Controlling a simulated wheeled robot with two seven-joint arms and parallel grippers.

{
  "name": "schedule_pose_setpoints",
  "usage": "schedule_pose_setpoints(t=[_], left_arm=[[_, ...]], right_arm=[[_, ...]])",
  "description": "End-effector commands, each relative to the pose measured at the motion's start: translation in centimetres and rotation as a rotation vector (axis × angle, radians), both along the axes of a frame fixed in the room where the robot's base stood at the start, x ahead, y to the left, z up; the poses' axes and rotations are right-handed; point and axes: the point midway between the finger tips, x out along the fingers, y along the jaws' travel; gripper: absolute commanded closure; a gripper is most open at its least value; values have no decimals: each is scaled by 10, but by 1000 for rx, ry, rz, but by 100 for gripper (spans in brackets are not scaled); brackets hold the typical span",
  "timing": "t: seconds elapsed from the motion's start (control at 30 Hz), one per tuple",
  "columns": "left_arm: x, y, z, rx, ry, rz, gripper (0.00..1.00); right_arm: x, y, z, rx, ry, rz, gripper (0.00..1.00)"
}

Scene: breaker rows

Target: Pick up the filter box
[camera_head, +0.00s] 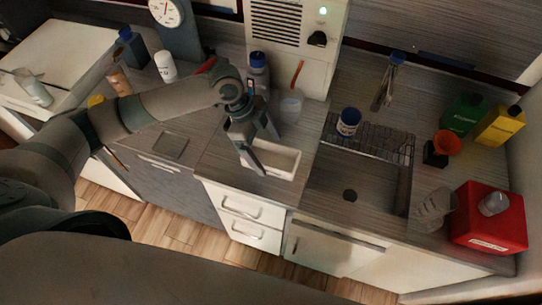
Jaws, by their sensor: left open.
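My left gripper (262,152) reaches in from the left over the counter, fingers pointing down and apart, with nothing seen between them. A white, open, shallow box (289,165) sits on the counter just under and right of the fingertips; part of it is hidden by the gripper. I cannot tell whether the fingers touch it. No thing is clearly marked as the filter box. A red box (486,222) with a white label too small to read stands at the far right, a clear vessel on top. My right gripper is not in view.
A sink (350,194) with a wire rack (376,143) holding a blue-lidded jar (348,121) lies to the right. Green (465,115) and yellow (500,125) containers stand at the back right.

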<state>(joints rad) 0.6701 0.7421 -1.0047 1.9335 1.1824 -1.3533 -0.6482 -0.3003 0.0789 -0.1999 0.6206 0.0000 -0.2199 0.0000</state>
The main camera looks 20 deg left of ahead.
Motion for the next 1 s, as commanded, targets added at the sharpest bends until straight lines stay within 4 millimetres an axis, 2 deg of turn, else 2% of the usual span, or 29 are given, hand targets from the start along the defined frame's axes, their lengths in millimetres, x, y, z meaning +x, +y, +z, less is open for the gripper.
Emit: schedule_pose_setpoints(t=[0.03, 0.1, 0.3, 0.8, 1.0], left_arm=[[1, -3, -1, -1, 4, 2, 12], [2, -5, -10, 1, 4, 1, 12], [2, -12, -29, 1, 1, 0, 12], [2, -12, -32, 1, 0, -1, 12], [2, -12, -32, 1, 0, -1, 59]], right_arm=[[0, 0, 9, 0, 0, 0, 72], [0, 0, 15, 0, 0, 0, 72], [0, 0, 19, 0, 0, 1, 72], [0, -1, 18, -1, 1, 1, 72], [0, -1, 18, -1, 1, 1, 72]])
